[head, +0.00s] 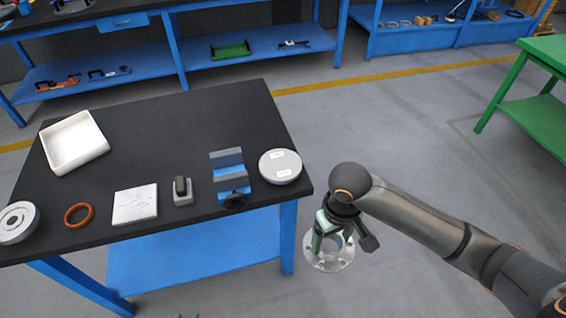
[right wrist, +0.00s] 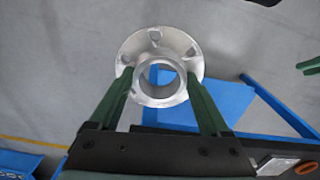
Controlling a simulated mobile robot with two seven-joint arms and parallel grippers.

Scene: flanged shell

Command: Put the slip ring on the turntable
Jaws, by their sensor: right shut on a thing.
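The slip ring appears to be the grey metal flanged ring (head: 328,263), with a short round collar and holes in its flange. My right gripper (head: 333,226) is shut on its collar and holds it off the table's right edge, above the floor. In the right wrist view the green fingers of the gripper (right wrist: 160,88) press both sides of the collar, and the flange of the slip ring (right wrist: 186,46) lies beyond them. The turntable looks to be the pale round disc (head: 280,166) with two labels, bare at the table's right end. Only green tips of my left gripper (head: 187,316) show.
The dark table (head: 190,115) also bears a white tray (head: 75,143), a ring-shaped grey part (head: 17,222), an orange ring (head: 79,215), a white plate (head: 135,204), a small grey block (head: 183,192) and a blue-grey fixture (head: 230,176) beside the disc. The table's back middle is clear.

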